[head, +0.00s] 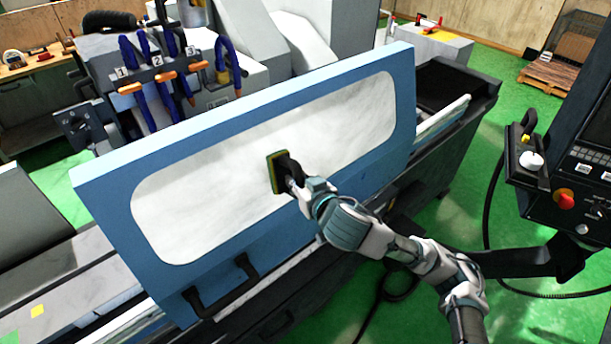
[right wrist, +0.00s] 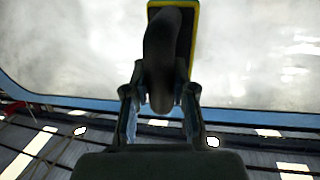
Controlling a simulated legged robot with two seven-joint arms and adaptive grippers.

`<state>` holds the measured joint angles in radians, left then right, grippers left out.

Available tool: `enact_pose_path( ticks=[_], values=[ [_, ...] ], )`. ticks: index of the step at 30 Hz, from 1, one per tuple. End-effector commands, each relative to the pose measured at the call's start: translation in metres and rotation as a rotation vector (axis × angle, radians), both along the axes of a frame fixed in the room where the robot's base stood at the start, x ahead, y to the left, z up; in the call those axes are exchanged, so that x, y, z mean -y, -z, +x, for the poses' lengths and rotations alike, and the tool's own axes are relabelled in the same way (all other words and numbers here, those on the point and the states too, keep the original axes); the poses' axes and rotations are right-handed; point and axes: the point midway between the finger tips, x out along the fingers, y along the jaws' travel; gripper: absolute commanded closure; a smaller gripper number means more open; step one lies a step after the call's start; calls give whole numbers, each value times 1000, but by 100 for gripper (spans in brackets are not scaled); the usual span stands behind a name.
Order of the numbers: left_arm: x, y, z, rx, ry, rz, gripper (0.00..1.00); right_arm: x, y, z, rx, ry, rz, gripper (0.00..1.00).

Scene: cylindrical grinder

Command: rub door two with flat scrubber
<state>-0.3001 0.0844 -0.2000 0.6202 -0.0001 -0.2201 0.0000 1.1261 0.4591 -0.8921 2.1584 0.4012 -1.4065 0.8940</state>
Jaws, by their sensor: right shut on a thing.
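The door (head: 330,85) is a blue panel with a long, rounded, cloudy window (head: 205,205) and a black handle (head: 222,290) low on its left. I see no number on it. The flat scrubber (head: 276,172) has a black back and handle and a yellow-green edge. It is at the middle of the window and appears to be against it. My right gripper (head: 294,184) is shut on the scrubber's handle. In the right wrist view the handle (right wrist: 165,50) stands between the fingers (right wrist: 160,105), with the cloudy window (right wrist: 80,50) behind. My left gripper is not in view.
Coolant hoses with labels 1, 2 and 3 (head: 157,61) stand behind the door at the left. A black control panel (head: 570,150) with a red knob (head: 565,199) is at the right. Green floor (head: 460,180) shows between it and the machine.

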Motion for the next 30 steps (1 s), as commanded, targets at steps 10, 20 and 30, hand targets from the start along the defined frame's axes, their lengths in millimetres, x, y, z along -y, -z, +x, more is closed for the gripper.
enact_pose_path(
  ticks=[10, 20, 30],
  values=[
    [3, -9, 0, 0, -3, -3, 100, -23, -1, -18, -1, -5, 1, 100],
    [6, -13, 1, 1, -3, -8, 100, -35, -1, -28, -1, 0, 0, 100],
    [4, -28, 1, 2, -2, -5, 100, -35, -13, -19, -2, 2, 1, 100]
  ],
)
